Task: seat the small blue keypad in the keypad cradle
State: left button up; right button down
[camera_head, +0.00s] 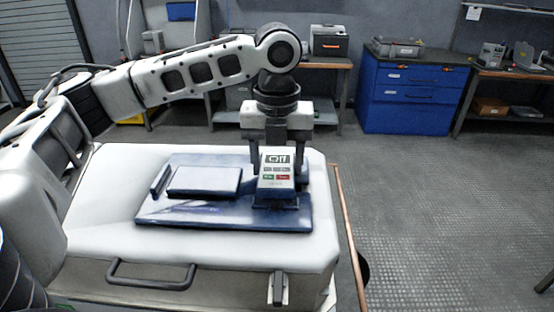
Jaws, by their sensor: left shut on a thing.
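The small keypad (276,170) has a pale face with an "Off" display and green and red buttons; little blue shows on it. It stands upright, tilted slightly back, at the right side of a dark blue board (165,213). My left gripper (279,158) comes down from above with its fingers on either side of the keypad, shut on it. The dark blue keypad cradle (275,202) is directly below the keypad's lower edge. I cannot tell whether the keypad rests fully in it. My right gripper is not in view.
The board lies on a white case (110,180) with a front handle (150,284) and a latch (277,290). A raised flat block (205,180) sits on the board's left part. A copper-coloured rail (348,235) runs along the right. A blue cabinet (412,98) stands behind; the floor at right is clear.

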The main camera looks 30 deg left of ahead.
pick_arm(q)
jog(key=shift+f, duration=0.75)
dwell(0.6)
jog(key=o, duration=1.1)
notch_tip(320, 180, up, 16)
